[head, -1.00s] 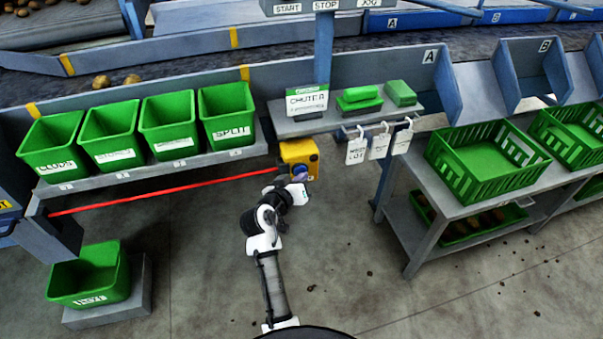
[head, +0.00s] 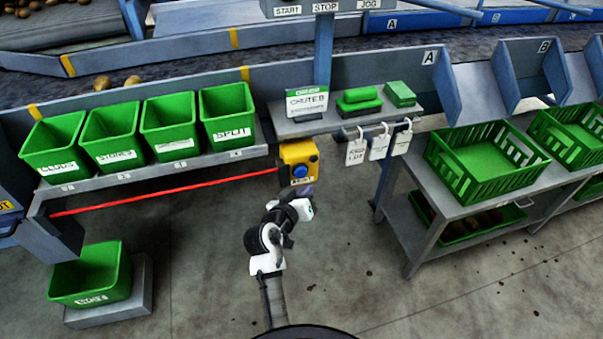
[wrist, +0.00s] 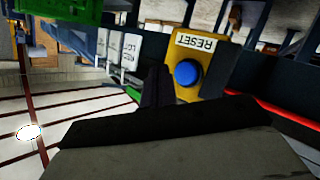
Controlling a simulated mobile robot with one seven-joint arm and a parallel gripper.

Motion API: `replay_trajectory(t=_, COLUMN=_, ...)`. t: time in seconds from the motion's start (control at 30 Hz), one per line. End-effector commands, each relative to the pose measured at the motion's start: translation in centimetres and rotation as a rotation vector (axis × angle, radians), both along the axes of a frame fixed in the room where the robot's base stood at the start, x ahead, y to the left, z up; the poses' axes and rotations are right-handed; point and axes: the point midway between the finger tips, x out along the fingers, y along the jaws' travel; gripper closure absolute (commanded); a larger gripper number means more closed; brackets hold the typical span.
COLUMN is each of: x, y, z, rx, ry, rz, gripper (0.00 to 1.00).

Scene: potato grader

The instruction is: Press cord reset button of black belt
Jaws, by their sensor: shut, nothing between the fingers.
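The yellow reset box (head: 299,154) hangs under the small shelf's left end, with a round blue button (head: 300,171) on its front. In the wrist view the box (wrist: 214,62) carries a RESET label, and the blue button (wrist: 187,73) shows whole and uncovered. A taut red cord (head: 165,194) runs from the box left to a grey bracket. My gripper (head: 305,191) is shut and empty, just below and in front of the box, apart from the button. In the wrist view its dark fingers (wrist: 156,85) appear left of the button.
Green bins (head: 165,128) stand on a ledge above the cord. White tags (head: 378,146) hang from the shelf, right of the box. A grey table (head: 447,205) with green crates stands further right.

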Motion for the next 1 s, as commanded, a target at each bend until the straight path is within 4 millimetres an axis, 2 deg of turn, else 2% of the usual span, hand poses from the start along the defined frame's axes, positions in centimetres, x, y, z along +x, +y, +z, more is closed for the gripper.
replay_trajectory(t=0.23, x=-1.9, y=-0.6, z=0.0, rx=0.0, ry=0.0, rz=0.0, gripper=1.0)
replay_trajectory(t=0.77, x=-2.0, y=-0.6, z=0.0, rx=0.0, ry=-0.001, rz=0.002, gripper=1.0)
replay_trajectory(t=0.87, x=-1.6, y=0.4, z=1.0, rx=0.008, ry=-0.027, rz=0.032, gripper=1.0)
replay_trajectory(t=0.97, x=-0.5, y=3.3, z=3.9, rx=0.03, ry=-0.1, rz=0.119, gripper=1.0)
replay_trajectory(t=1.0, x=0.0, y=5.1, z=5.6, rx=0.044, ry=-0.143, rz=0.171, gripper=1.0)
